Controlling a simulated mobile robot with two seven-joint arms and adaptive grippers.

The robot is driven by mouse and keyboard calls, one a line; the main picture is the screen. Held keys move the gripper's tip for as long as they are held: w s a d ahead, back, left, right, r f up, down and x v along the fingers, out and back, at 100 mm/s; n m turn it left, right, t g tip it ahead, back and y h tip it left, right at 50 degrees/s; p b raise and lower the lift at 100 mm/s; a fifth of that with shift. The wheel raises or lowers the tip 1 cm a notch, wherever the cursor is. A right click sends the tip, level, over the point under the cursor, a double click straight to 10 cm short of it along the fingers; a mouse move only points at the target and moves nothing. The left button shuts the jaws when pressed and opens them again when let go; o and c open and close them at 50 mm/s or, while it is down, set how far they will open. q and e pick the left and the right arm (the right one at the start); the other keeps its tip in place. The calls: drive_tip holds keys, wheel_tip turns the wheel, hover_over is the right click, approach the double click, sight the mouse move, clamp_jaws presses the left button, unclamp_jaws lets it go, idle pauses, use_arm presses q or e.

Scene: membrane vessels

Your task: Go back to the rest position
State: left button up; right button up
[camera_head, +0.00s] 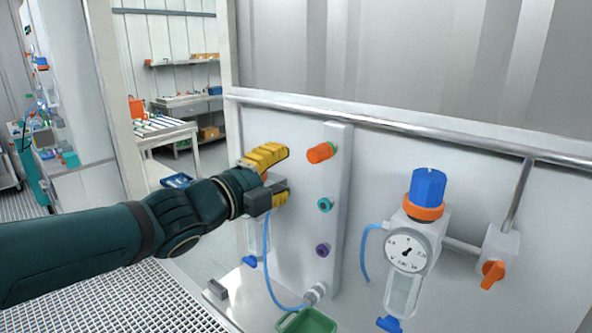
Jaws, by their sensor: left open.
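My left gripper (284,175) is open, with its yellow fingers spread one above the other. My left arm reaches in from the left edge, and the gripper is in front of the white panel. The fingertips point right, toward a vertical strip (340,225) with an orange fitting (320,153), a teal fitting (325,205) and a purple fitting (322,250). The gripper seems empty and a little left of these fittings; the exact gap in depth is hard to tell. My right gripper is not in view.
A regulator with a blue knob (427,187) and a gauge (407,252) is on the right, beside an orange valve handle (492,273). A blue hose (268,262) hangs below my gripper near a green tray (308,322). A metal rail (400,126) runs along the panel top.

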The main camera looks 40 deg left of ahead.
use_arm(q)
drive_tip(key=w+d+f+n+g+h, duration=0.1)
drive_tip(key=w+d+f+n+g, duration=0.25)
drive_tip(key=f, duration=0.65)
drive_tip(key=w+d+f+n+g, duration=0.2)
drive_tip(key=d+f+n, duration=0.2)
drive_tip(key=f, duration=0.6)
drive_tip(key=w+d+f+n+g+h, duration=0.1)
drive_tip(key=w+d+f+n+g, duration=0.25)
drive_tip(key=f, duration=0.75)
drive_tip(key=s+d+f+n+g, duration=0.2)
drive_tip(key=s+d+f+n, duration=0.1)
drive_tip(key=f, duration=0.5)
drive_tip(key=s+d+f+n+g, duration=0.3)
drive_tip(key=s+d+f, duration=0.2)
drive_tip(key=s+f, duration=0.2)
drive_tip(key=s+d+f+n+g, duration=0.2)
drive_tip(key=s+d+f+n, duration=0.1)
drive_tip(key=f, duration=0.5)
drive_tip(key=s+d, duration=0.1)
drive_tip(key=s, duration=0.1)
drive_tip(key=shift+s+f+h, duration=0.3)
drive_tip(key=shift+s+f, duration=0.05)
drive_tip(key=shift+f, duration=0.05)
drive_tip(key=shift+a, duration=0.1)
